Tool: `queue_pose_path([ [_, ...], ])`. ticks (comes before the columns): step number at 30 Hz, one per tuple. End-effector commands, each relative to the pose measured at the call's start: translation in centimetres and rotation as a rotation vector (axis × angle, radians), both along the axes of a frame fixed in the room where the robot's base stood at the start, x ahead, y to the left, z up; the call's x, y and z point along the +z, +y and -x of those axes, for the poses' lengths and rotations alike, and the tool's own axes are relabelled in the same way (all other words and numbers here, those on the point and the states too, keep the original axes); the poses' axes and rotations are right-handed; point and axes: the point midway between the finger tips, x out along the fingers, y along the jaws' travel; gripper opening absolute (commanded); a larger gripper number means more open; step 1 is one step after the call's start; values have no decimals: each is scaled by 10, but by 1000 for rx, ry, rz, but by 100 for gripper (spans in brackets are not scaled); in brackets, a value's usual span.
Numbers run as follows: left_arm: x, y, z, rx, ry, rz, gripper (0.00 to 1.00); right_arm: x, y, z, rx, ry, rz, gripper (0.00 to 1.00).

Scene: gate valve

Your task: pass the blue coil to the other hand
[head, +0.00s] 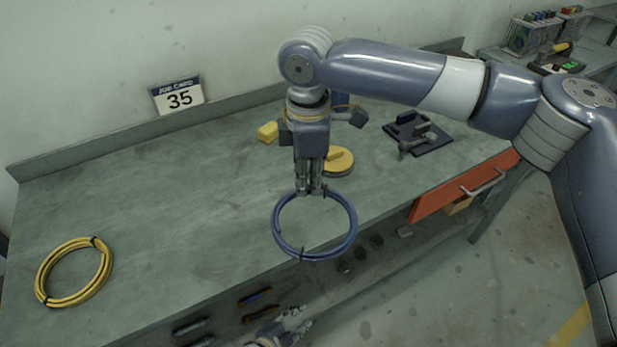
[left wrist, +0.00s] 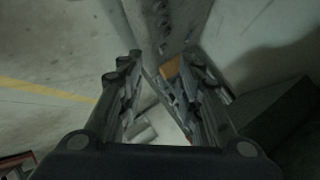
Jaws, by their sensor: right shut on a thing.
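The blue coil (head: 354,228) hangs from my right gripper (head: 312,191), which is shut on its upper rim. The coil is held in the air near the front edge of the workbench. My left gripper (head: 290,326) is low at the bottom of the head view, below the coil and in front of the bench, apart from it. In the left wrist view its two fingers (left wrist: 160,98) stand apart with nothing between them. The coil does not show in the left wrist view.
A yellow coil (head: 73,272) lies on the workbench (head: 170,200) at left. A yellow round thing (head: 339,162), a yellow block (head: 267,131) and a black plate with a fixture (head: 418,137) are behind the coil. An orange drawer (head: 463,186) stands open at right. Tools lie below the bench edge.

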Motion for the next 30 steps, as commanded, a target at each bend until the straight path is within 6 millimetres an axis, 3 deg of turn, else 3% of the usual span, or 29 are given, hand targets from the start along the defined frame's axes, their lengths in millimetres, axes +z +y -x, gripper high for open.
queue_pose_path([
  [1, -19, 17, 15, 67, 74, 5, 32, 0, 0, 0, 0, 0, 0, 0],
  [6, -71, 69, 71, 301, 308, 29, 32, 0, 0, 0, 0, 0, 0, 0],
  [15, -137, 144, 200, 716, 677, 56, 32, 0, 0, 0, 0, 0, 0, 0],
  [21, -157, 173, 280, 945, 855, 64, 32, 0, 0, 0, 0, 0, 0, 0],
  [24, -161, 181, 307, 1020, 910, 64, 32, 0, 0, 0, 0, 0, 0, 0],
  [30, -163, 187, 329, 1084, 956, 65, 32, 0, 0, 0, 0, 0, 0, 0],
])
